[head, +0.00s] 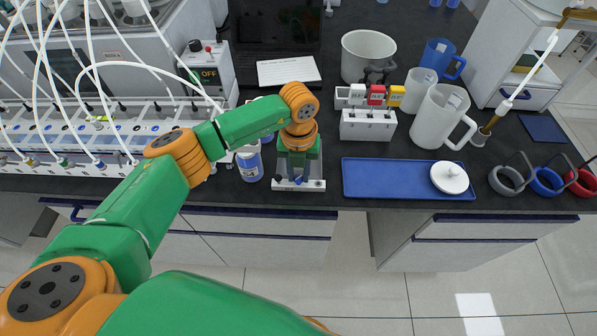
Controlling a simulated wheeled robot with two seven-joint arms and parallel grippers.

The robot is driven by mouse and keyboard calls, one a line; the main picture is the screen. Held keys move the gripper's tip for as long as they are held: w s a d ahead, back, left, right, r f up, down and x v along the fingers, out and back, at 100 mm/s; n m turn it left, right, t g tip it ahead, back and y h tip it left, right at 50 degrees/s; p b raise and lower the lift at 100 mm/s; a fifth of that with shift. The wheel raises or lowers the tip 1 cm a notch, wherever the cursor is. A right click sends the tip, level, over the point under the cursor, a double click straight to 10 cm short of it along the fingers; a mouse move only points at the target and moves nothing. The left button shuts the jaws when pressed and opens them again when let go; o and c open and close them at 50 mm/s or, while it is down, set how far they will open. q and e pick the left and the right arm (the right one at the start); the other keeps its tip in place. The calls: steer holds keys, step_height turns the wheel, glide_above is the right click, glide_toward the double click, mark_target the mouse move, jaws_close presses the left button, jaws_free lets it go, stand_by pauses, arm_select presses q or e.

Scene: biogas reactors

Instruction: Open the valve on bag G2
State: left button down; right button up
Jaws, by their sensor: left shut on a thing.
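My left gripper (298,172) reaches down from the left to the front edge of the dark bench. It is shut on a small part, mostly hidden by the jaws, that looks like a valve. Just below it is a pale grey plate (311,185) with small dark blue and white bits at the fingertips. I cannot read any G2 label, and no bag can be told for certain from this view. My right gripper is not in view.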

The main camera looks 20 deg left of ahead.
arm_select(q)
steer(key=n, duration=0.4)
steer(key=shift+n, duration=0.3)
steer(key=shift+n+p, duration=0.3)
steer(key=shift+n, duration=2.2)
steer(key=c, duration=0.7)
jaws_free()
steer(key=shift+o, duration=0.2)
